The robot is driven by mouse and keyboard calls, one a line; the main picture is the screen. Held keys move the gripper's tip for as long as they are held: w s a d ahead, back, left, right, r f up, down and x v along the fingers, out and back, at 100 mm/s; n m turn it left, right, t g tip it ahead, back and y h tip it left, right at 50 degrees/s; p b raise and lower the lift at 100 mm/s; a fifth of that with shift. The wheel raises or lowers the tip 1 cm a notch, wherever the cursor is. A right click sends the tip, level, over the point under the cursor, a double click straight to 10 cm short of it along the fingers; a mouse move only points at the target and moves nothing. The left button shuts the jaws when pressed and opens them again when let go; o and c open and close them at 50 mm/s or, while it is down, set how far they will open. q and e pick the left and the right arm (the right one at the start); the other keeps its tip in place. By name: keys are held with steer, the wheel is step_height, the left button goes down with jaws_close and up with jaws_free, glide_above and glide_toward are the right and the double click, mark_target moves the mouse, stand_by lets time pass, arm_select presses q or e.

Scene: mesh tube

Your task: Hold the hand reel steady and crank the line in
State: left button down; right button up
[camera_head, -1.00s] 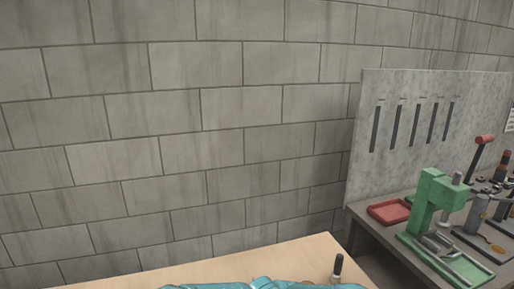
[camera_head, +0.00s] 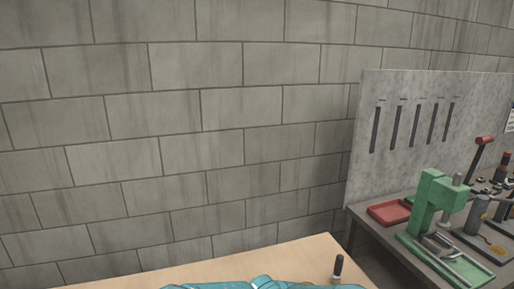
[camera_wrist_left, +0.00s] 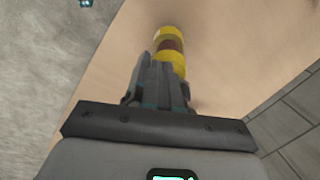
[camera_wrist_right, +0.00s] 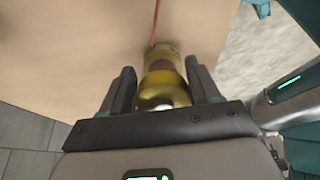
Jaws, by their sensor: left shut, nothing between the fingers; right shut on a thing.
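The hand reel (camera_wrist_right: 160,88) is a yellow spool with a dark red wound middle. In the right wrist view it sits between the fingers of my right gripper (camera_wrist_right: 160,82), which is shut on it. A thin red line (camera_wrist_right: 155,22) runs from the reel away over the table. In the left wrist view the yellow reel (camera_wrist_left: 168,40) with its red band shows just beyond the fingertips of my left gripper (camera_wrist_left: 160,68). That gripper is shut with nothing held; I cannot tell whether it touches the reel. The crank cannot be made out. Neither gripper shows in the head view.
The reel is over a pale wooden table (camera_head: 300,258). A black upright handle (camera_head: 338,268) stands near its right end. A grey bench at right holds a red tray (camera_head: 390,212) and a green press (camera_head: 430,205). A block wall (camera_head: 180,110) stands behind.

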arm_select(q)
steer(key=shift+w+a+r, duration=0.1)
steer(key=shift+w+a, duration=0.1)
steer(key=shift+a, duration=0.15)
steer(key=shift+w+a, duration=0.15)
steer(key=shift+a, duration=0.1)
steer(key=shift+w+a+r, duration=0.15)
steer(key=shift+w+a, duration=0.45)
steer(key=shift+w, duration=0.2)
steer(key=shift+a, duration=0.1)
stand_by(0.3)
steer(key=shift+s+a+r, duration=0.1)
steer(key=shift+a+r, duration=0.05)
steer(key=shift+a, duration=0.1)
steer(key=r, duration=0.2)
steer(key=d+r, duration=0.2)
steer(key=r, duration=0.1)
steer(key=shift+w+r, duration=0.3)
steer(key=shift+w, duration=0.1)
